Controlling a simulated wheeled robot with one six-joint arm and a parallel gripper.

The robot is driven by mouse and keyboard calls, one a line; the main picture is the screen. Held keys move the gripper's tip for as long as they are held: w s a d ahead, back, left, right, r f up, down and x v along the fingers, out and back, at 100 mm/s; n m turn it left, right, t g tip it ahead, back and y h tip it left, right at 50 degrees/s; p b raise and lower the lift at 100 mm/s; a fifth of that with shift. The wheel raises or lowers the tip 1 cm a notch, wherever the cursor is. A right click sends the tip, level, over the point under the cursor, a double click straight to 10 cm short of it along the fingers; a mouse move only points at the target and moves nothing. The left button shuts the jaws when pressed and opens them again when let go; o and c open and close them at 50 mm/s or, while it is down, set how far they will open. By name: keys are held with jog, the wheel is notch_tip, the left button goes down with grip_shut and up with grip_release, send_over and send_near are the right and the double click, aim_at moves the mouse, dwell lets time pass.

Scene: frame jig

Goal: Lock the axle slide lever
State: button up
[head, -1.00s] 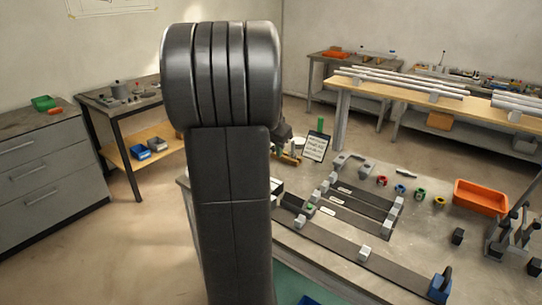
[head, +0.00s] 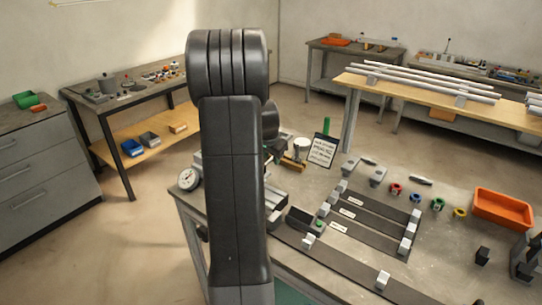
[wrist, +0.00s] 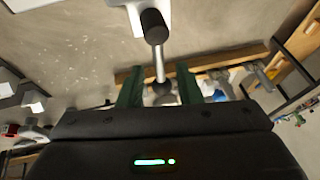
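In the wrist view a lever (wrist: 160,62) shows ahead of my gripper. It has a black hub (wrist: 153,25) on a pale block, a thin metal rod and a dark ball end (wrist: 163,91). My gripper (wrist: 160,90) has two green fingers standing apart. The ball end appears in the gap between them; I cannot tell whether it is in their grasp depth or beyond. No contact shows. In the head view my arm hides the gripper and the lever. A pale grey device (head: 197,160) shows partly behind my arm, with a dial gauge (head: 188,179) beside it.
The bench holds dark strips with grey blocks (head: 383,280), a sign (head: 322,150), coloured rings (head: 438,204) and an orange bin (head: 502,208). A wooden rack (head: 292,164) stands behind my arm.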

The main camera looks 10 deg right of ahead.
grip_shut()
jog(key=shift+f+b, duration=0.1)
jog(key=shift+b, duration=0.25)
jog(key=shift+s+d+f+m+h+b, duration=0.1)
jog(key=shift+m+h+b, duration=0.2)
jog(key=shift+m+b, duration=0.4)
jog(key=m+b, duration=0.2)
jog(key=b, duration=0.1)
jog(key=shift+s+d+f+g+h, duration=0.1)
jog(key=shift+s+d+g+h, duration=0.05)
jog(key=shift+s+g+h, duration=0.2)
jog(key=m+b, duration=0.2)
jog(key=s+m+g+h+b, duration=0.1)
jog(key=m+b, duration=0.1)
jog(key=shift+s+d+m+g, duration=0.1)
jog(key=shift+s+m+g, duration=0.1)
jog(key=shift+m+g, duration=0.1)
jog(key=s+m+g, duration=0.1)
jog(key=m, duration=0.2)
jog(key=s+a+m+g, duration=0.1)
jog(key=m, duration=0.2)
jog(key=m+g+h+b, duration=0.1)
jog(key=m+g, duration=0.1)
jog(key=m, duration=0.1)
jog(key=shift+s+a+r+m, duration=0.2)
jog(key=shift+s+r+m, duration=0.15)
jog(key=shift+s+m, duration=0.05)
